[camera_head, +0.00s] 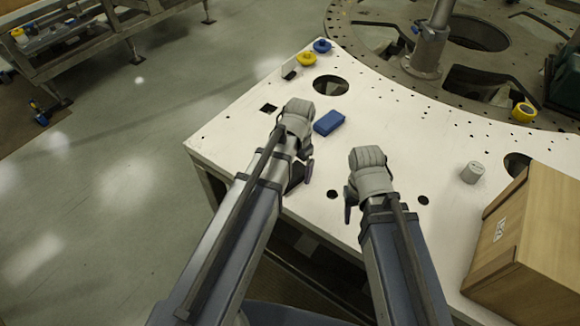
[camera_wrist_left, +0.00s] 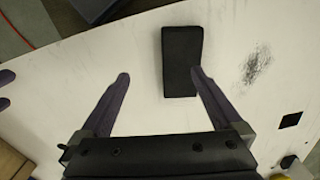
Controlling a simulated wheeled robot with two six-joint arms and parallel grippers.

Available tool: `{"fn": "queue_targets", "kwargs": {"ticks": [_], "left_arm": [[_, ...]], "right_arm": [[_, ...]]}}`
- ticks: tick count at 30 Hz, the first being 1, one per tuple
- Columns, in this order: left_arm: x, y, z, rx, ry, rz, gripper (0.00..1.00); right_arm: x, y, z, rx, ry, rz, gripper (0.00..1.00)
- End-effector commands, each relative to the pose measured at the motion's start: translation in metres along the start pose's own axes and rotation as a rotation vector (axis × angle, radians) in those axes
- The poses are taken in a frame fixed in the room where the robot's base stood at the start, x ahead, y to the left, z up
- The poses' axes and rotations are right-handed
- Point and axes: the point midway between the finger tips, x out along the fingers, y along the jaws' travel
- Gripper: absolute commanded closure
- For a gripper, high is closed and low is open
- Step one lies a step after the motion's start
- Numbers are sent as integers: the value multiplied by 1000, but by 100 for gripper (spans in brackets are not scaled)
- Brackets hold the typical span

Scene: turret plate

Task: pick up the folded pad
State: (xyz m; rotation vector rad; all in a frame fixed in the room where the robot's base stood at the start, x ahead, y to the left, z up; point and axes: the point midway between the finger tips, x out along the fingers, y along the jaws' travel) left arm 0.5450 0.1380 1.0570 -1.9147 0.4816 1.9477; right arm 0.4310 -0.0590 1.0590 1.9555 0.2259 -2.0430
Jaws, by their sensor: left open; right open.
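A dark, flat, rectangular folded pad (camera_wrist_left: 182,62) lies on the white plate in the left wrist view. In the head view, a dark shape under my left gripper seems to be part of it, mostly hidden. My left gripper (camera_head: 302,172) is open and empty above the plate. In the left wrist view its fingers (camera_wrist_left: 160,75) point towards the pad; the right-hand fingertip overlaps the pad's lower right edge, and the other is apart to its left. My right gripper (camera_head: 349,203) is open and empty, to the right over the plate's near side.
A blue block (camera_head: 329,122) lies just beyond my left gripper. Yellow (camera_head: 306,59) and blue (camera_head: 322,46) rolls sit at the far corner. A grey cylinder (camera_head: 472,172) and a wooden box (camera_head: 530,245) stand at the right. The white plate (camera_head: 400,130) has holes and is clear in the middle.

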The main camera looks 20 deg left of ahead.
Motion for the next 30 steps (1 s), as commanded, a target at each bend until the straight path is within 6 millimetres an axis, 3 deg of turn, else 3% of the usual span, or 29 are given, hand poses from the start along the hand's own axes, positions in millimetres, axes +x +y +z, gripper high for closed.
{"fn": "queue_targets", "kwargs": {"ticks": [1, 6, 19, 25, 30], "left_arm": [[-11, -19, -7, 11, 7, 6, 0], [-15, -40, -10, 49, 20, 14, 0], [14, -39, -10, 51, 20, 13, 0], [14, -39, -10, 51, 20, 13, 0], [26, -38, -12, 51, 20, 13, 0]], "right_arm": [[-11, 1, 1, 1, 0, 0, 46], [-15, 1, 1, 1, 0, 0, 46], [13, -1, -1, -4, 0, 1, 46], [14, -1, -1, -5, 0, 1, 46], [25, -2, -2, -5, 0, 1, 46]]}}
